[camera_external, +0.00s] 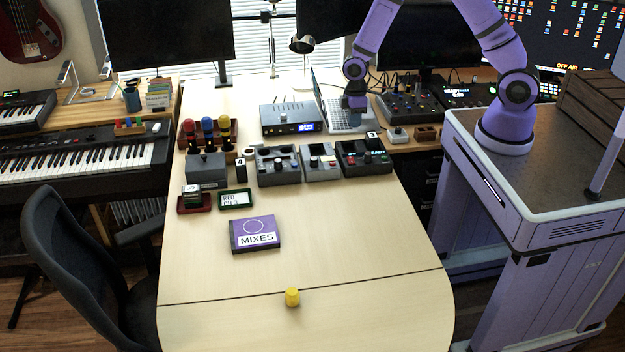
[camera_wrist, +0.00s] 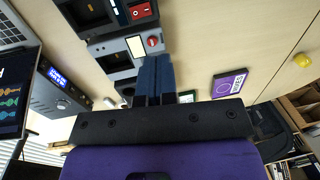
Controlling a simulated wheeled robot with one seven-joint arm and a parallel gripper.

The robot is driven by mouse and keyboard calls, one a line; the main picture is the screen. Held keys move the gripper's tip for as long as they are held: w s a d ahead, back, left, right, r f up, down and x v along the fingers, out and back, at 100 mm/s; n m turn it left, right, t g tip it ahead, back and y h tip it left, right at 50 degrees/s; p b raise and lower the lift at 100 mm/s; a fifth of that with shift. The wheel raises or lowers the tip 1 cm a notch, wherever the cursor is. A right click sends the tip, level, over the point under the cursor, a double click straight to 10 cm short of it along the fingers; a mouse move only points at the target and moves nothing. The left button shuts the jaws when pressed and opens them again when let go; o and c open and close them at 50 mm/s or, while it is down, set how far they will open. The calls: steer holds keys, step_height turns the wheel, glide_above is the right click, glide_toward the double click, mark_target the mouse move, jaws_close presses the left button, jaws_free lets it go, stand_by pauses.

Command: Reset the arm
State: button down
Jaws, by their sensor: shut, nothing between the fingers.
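My purple arm reaches over the back right of the desk from my base at the right. My gripper (camera_external: 355,112) hangs in front of the open laptop (camera_external: 341,110), pointing down. In the wrist view my gripper (camera_wrist: 155,62) shows two blue fingers pressed together with nothing between them. Beneath and beyond the fingers lie the grey desk devices (camera_wrist: 126,48).
Several grey boxes (camera_external: 278,165) stand in a row on the desk, with a display unit (camera_external: 291,118) behind them. A purple MIXES box (camera_external: 254,234) and a yellow cylinder (camera_external: 292,297) are nearer the front. The front of the desk is mostly clear. A lamp (camera_external: 302,45) and monitors stand at the back.

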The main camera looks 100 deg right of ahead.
steer(key=s+a+r+t+h, duration=0.1)
steer(key=s+a+r, duration=0.15)
steer(key=r, duration=0.55)
steer(key=s+a+r, duration=0.2)
steer(key=a+r, duration=0.2)
steer(key=r, duration=0.4)
steer(key=s+a+r+t+h, duration=0.1)
steer(key=s+a+r, duration=0.15)
steer(key=r, duration=0.55)
steer(key=s+a+r+t, duration=0.1)
steer(key=s+a+r, duration=0.3)
steer(key=s, duration=0.5)
steer(key=s+a+r+t, duration=0.2)
steer(key=s+a+r, duration=0.2)
steer(key=s+r, duration=0.3)
steer(key=shift+s+r+y, duration=0.25)
steer(key=shift+s+y, duration=0.05)
steer(key=shift+s, duration=0.9)
steer(key=c, duration=1.8)
jaws_free()
steer(key=shift+c, duration=0.2)
